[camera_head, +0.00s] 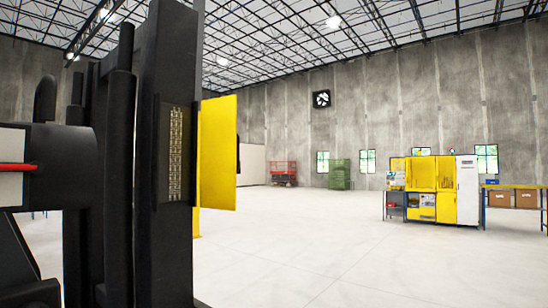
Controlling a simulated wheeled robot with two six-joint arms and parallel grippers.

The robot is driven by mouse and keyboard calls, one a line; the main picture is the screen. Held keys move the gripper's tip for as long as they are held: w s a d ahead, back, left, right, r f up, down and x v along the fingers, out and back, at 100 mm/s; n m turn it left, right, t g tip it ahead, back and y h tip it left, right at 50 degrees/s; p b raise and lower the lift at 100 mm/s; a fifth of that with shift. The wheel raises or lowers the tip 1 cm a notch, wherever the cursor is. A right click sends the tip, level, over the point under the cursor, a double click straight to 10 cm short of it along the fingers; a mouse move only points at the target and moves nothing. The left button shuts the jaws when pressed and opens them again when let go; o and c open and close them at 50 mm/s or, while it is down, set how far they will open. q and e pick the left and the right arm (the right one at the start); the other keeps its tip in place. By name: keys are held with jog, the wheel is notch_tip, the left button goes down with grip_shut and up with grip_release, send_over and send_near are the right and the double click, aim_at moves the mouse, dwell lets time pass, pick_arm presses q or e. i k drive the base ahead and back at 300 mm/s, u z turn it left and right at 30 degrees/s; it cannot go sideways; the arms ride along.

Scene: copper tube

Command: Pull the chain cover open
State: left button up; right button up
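A tall black upright column (165,60) fills the left part of the head view, very close to me. A slot in its face shows a brass-coloured chain-like strip (175,153). A flat yellow panel (217,150) stands out to the right of the column, with its left edge against or behind it. I cannot tell whether this panel is the chain cover or whether it is hinged. No gripper can be made out in this view.
A dark cylindrical part (68,165) with a red line is close at the left edge. Far off stand a yellow and white workstation (435,190), green crates (340,174) and a red cart (284,173). The pale floor (300,240) between is clear.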

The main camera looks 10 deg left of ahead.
aim_at(220, 159)
jog(key=z, duration=0.6)
jog(key=i, duration=0.9)
jog(key=u, duration=1.9)
